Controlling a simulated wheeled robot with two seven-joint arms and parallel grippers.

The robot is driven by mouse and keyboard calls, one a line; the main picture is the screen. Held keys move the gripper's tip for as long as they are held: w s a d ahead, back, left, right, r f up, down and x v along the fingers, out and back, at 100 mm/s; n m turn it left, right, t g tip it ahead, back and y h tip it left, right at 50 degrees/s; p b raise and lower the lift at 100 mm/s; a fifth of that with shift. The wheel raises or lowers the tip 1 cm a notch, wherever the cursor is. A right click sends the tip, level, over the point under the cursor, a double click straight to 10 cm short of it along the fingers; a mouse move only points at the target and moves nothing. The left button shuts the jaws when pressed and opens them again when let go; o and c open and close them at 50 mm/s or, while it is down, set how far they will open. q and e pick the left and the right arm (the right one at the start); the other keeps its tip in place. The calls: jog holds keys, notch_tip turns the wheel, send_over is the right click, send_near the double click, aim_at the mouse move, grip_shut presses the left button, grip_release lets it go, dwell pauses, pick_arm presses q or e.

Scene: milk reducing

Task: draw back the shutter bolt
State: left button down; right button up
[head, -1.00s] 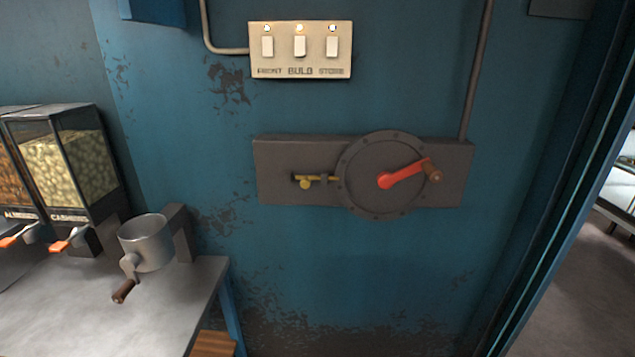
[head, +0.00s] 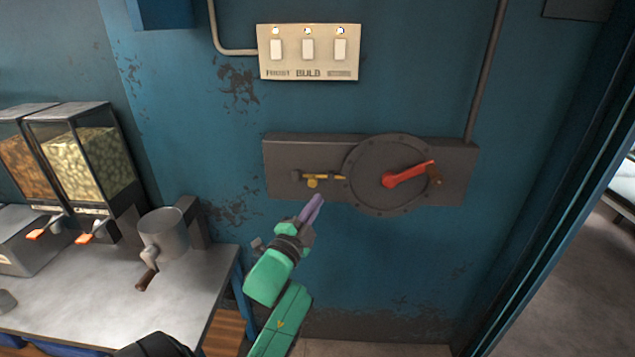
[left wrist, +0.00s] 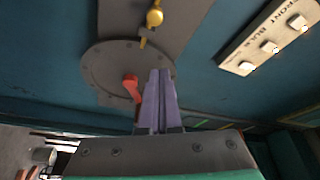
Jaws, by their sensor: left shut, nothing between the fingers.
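The shutter bolt (head: 318,177) is a small yellow rod with a round knob, set in a slot on a grey wall plate (head: 283,190). Its tip reaches the left rim of a round grey disc (head: 405,155) with a red crank handle (head: 405,174). My left gripper (head: 315,203), with purple fingers, is below the bolt and apart from it, shut and empty. In the left wrist view the closed fingers (left wrist: 158,98) point toward the plate, with the bolt's yellow knob (left wrist: 154,18) beyond them and the red handle (left wrist: 131,86) beside them. My right gripper is not in view.
A switch panel (head: 308,52) with three switches is above the plate. At left, a metal counter (head: 110,295) holds a metal cup with a crank (head: 163,237) and clear dispensers (head: 85,160). A doorway opens at right.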

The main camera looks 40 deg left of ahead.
pick_arm(q)
jog(key=p, duration=0.4)
send_near(332, 178)
jog(key=w+r, duration=0.5)
jog(key=shift+s+a+f+p, duration=0.5)
jog(key=shift+s+a+f, duration=0.55)
jog(key=shift+a+f, duration=0.2)
jog(key=shift+w+d, duration=0.1)
